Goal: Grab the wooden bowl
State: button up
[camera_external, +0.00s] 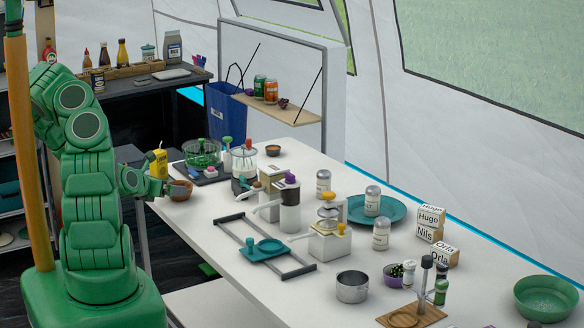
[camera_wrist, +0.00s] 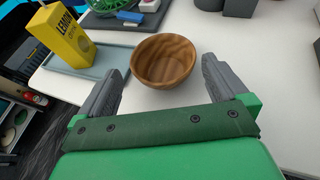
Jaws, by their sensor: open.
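The wooden bowl (camera_wrist: 163,62) is brown with visible grain and stands upright and empty on the white table in the wrist view. In the external view the wooden bowl (camera_external: 180,190) shows at the table's left edge, close to my gripper (camera_external: 158,187). In the wrist view my gripper (camera_wrist: 162,85) is open, with one grey finger left of the bowl and one right of it. The bowl lies mostly beyond the fingertips, and I see no finger touching it.
A yellow lemon carton (camera_wrist: 72,40) stands on a grey tray (camera_wrist: 113,60) just left of the bowl. A green basket (camera_external: 202,152) is behind. A small bowl (camera_external: 273,150) and kitchen devices stand further right. Bare table (camera_wrist: 285,75) lies right of the bowl.

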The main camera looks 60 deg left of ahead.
jog(key=shift+x, duration=2.7)
jog(key=shift+d+f, duration=0.15)
jog(key=c, duration=0.8)
